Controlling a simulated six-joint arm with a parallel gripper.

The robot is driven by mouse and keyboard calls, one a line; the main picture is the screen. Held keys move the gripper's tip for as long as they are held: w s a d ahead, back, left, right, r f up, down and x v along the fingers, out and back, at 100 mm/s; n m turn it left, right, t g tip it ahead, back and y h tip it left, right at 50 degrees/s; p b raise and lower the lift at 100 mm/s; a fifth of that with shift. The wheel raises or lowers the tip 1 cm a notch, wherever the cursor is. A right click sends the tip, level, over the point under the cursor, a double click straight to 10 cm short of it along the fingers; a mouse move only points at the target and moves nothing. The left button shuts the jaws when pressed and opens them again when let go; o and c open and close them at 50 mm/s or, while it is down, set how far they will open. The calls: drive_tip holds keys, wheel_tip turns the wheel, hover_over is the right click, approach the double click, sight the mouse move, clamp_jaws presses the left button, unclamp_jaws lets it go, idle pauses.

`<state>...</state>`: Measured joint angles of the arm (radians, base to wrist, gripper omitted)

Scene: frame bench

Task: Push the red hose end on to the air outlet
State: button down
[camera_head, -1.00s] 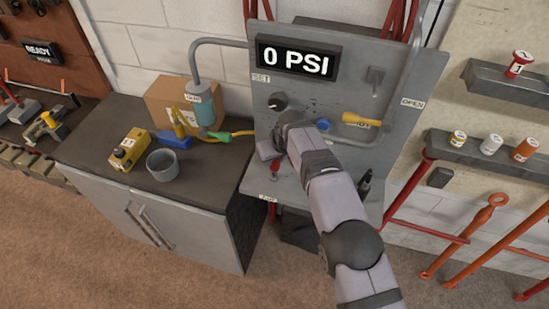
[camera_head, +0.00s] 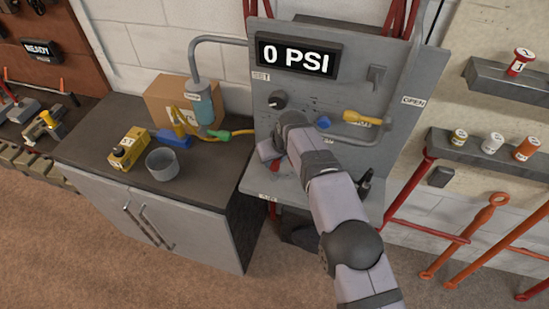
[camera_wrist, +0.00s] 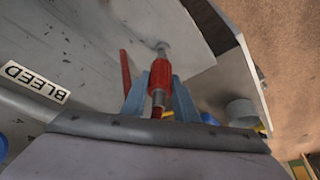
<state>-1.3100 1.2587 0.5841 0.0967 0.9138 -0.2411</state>
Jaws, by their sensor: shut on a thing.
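In the wrist view, my gripper (camera_wrist: 159,98) has its two blue-grey fingers on either side of the red hose end (camera_wrist: 161,74) and is shut on it. A short grey metal piece (camera_wrist: 162,49) shows beyond the far end of the red part, against a pale grey surface. I cannot tell whether it is the air outlet or part of the hose end. In the head view, a little of the red hose end (camera_head: 275,167) shows at the front of the grey panel's ledge, below my gripper (camera_head: 268,154). My wrist hides much of that spot.
The panel display (camera_head: 296,58) reads 0 PSI. A dark knob (camera_head: 277,100), a blue knob (camera_head: 323,123) and a yellow-handled valve (camera_head: 362,118) stand close around my wrist. A grey cup (camera_head: 162,164) and a yellow box (camera_head: 129,149) stand on the cabinet at left.

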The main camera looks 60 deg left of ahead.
sight(277, 161)
drive_tip(key=shift+f+b, duration=1.1)
drive_tip(key=shift+f, duration=0.5)
drive_tip(key=c, duration=1.3)
unclamp_jaws()
drive_tip(key=shift+c, duration=0.2)
drive_tip(key=shift+r, duration=0.1)
drive_tip(key=shift+b+v, duration=1.75)
drive_tip(key=shift+v, duration=1.9)
